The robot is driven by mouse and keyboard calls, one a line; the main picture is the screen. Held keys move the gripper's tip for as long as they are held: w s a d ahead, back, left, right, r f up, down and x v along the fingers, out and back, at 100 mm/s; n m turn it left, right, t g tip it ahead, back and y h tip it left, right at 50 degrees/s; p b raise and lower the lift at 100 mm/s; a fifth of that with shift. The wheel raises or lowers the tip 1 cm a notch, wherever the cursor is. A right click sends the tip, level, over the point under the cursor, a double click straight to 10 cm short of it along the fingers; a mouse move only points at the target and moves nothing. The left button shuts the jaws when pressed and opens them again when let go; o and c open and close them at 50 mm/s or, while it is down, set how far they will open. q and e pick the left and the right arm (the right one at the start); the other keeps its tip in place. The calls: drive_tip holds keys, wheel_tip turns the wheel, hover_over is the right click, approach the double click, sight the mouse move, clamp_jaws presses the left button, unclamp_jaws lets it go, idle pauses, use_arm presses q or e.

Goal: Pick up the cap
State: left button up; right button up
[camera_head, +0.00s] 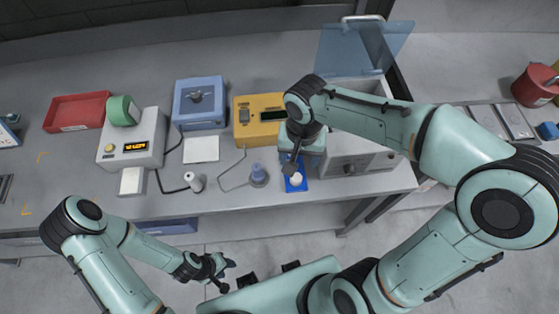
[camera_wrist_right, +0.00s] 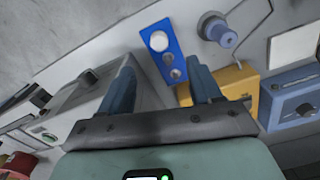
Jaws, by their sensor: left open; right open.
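A white round cap (camera_head: 296,178) sits at the near end of a small blue block (camera_head: 289,186) on the bench. In the right wrist view the cap (camera_wrist_right: 158,41) lies on the blue block (camera_wrist_right: 171,53), beside two grey round spots. My right gripper (camera_head: 291,164) is above the far part of the block. In its wrist view the open fingers (camera_wrist_right: 160,68) stand on either side of the block, with nothing between them; the cap is a little beyond the fingertips. My left gripper (camera_head: 228,276) is open and empty, low in front of the bench.
A grey box with a raised clear lid (camera_head: 361,147) is close on the right. A yellow device (camera_head: 246,119) is behind. A white cylinder (camera_head: 194,182) stands further left.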

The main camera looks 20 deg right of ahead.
hover_over(296, 179)
drive_tip(key=f, duration=0.6)
drive_tip(key=shift+s+d+f+b, duration=0.1)
drive_tip(key=shift+s+f+b, duration=0.2)
drive_tip(key=shift+b, duration=0.1)
drive_tip(key=shift+w+f, duration=0.2)
drive_tip(key=shift+f, duration=1.35)
drive_tip(key=shift+w+f, duration=0.15)
drive_tip(key=shift+f, duration=1.35)
drive_tip(key=shift+c, duration=0.4)
drive_tip(key=c, duration=1)
